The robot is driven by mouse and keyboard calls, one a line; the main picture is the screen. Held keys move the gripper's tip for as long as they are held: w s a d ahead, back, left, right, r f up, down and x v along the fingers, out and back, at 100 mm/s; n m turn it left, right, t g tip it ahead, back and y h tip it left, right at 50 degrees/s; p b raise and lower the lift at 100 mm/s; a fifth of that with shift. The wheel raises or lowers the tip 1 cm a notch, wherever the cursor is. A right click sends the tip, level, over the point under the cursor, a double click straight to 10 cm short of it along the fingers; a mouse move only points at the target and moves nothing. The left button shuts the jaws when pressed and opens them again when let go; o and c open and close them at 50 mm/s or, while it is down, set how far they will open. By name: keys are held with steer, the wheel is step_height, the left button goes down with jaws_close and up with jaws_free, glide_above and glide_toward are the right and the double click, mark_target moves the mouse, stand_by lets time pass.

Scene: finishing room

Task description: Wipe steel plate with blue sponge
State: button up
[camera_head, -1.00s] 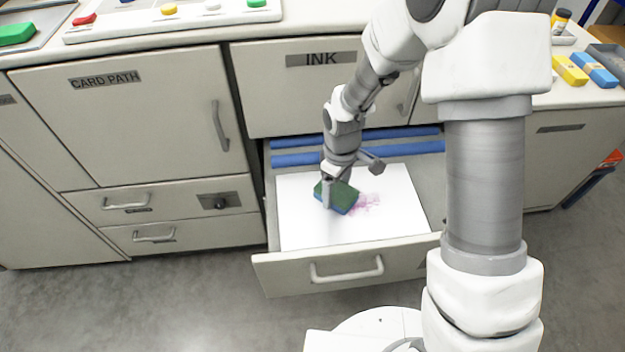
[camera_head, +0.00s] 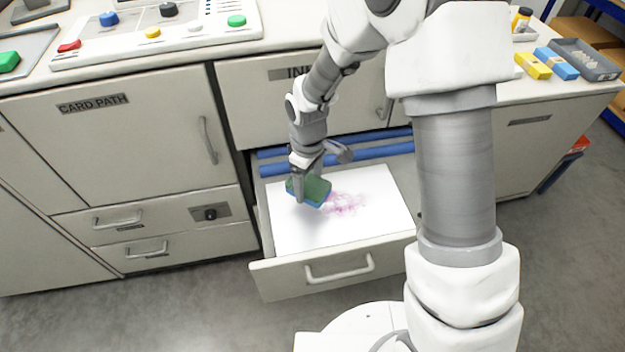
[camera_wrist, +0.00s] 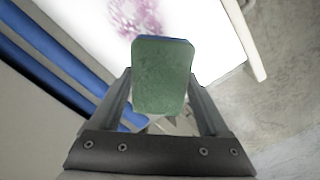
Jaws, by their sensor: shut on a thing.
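My gripper (camera_head: 304,182) is shut on a sponge (camera_head: 309,190) with a green top and a blue underside. In the wrist view the sponge (camera_wrist: 163,80) sits between the two fingers, green face toward the camera. The sponge is over the left part of a pale, shiny plate (camera_head: 300,233) lying in an open drawer. A pink-purple smear (camera_head: 346,203) marks the plate just right of the sponge. It also shows in the wrist view (camera_wrist: 137,15), beyond the sponge. I cannot tell whether the sponge touches the plate.
The open drawer (camera_head: 285,280) has blue rollers (camera_head: 375,154) along its back, behind the plate. The INK cabinet front (camera_head: 245,95) rises just behind. On the right counter are a yellow block (camera_head: 533,66), a blue block (camera_head: 556,63) and a grey tray (camera_head: 585,62).

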steer(key=shift+r+p, duration=0.6)
steer(key=shift+r, duration=0.6)
steer(key=shift+s+p, duration=0.1)
steer(key=shift+p, duration=0.2)
